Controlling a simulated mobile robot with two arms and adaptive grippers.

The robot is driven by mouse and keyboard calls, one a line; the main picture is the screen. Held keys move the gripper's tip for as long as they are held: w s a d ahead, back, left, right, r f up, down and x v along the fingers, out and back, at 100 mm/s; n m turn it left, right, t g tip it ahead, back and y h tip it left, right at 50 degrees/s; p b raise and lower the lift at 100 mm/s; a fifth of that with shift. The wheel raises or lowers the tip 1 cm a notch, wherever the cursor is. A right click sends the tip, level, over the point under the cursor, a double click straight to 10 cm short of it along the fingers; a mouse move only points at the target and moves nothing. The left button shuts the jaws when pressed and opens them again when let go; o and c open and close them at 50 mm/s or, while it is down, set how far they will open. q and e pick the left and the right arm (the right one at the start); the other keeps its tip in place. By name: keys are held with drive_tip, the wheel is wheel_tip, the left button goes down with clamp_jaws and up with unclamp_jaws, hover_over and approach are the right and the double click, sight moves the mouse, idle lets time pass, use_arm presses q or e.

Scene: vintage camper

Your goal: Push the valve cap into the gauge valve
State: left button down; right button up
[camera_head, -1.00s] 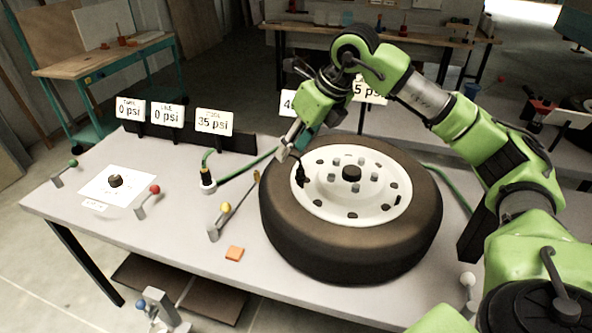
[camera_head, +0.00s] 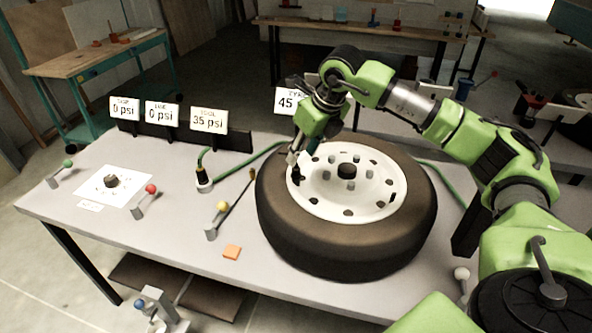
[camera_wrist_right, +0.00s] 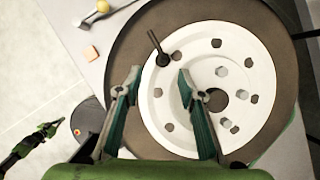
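A black valve stem (camera_head: 295,173) stands on the white wheel rim (camera_head: 385,208) near its edge; it also shows in the right wrist view (camera_wrist_right: 160,52). My right gripper (camera_wrist_right: 158,78) is open and empty above the rim, with the stem just beyond its fingertips and between their lines. In the head view the right gripper (camera_head: 294,160) hangs over the rim edge near the stem. A black knob-like piece (camera_head: 111,181) lies on a white sheet at the left; I cannot tell if it is the cap. A green and black shape at the wrist view's left edge looks like my left arm (camera_wrist_right: 32,140).
The wheel's tyre (camera_head: 330,250) fills the table's right part. A hose fitting (camera_head: 203,180), yellow-ball lever (camera_head: 222,206), red-ball lever (camera_head: 150,190) and orange block (camera_head: 232,252) stand left of it. Pressure signs (camera_head: 208,120) line the back edge. The table's front left is clear.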

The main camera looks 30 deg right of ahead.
sight(296, 168)
drive_tip(key=shift+x, duration=0.85)
drive_tip(key=shift+w+f+p, duration=0.15)
drive_tip(key=shift+f+p, duration=0.1)
drive_tip(key=shift+p, duration=0.15)
drive_tip(key=x, duration=0.2)
drive_tip(key=p+x, duration=0.1)
drive_tip(key=shift+w+d+f+p, duration=0.15)
drive_tip(key=shift+d+f+p, duration=0.05)
drive_tip(key=shift+f+p, duration=0.1)
drive_tip(key=shift+w+f, duration=0.15)
drive_tip(key=shift+f, duration=0.3)
clamp_jaws()
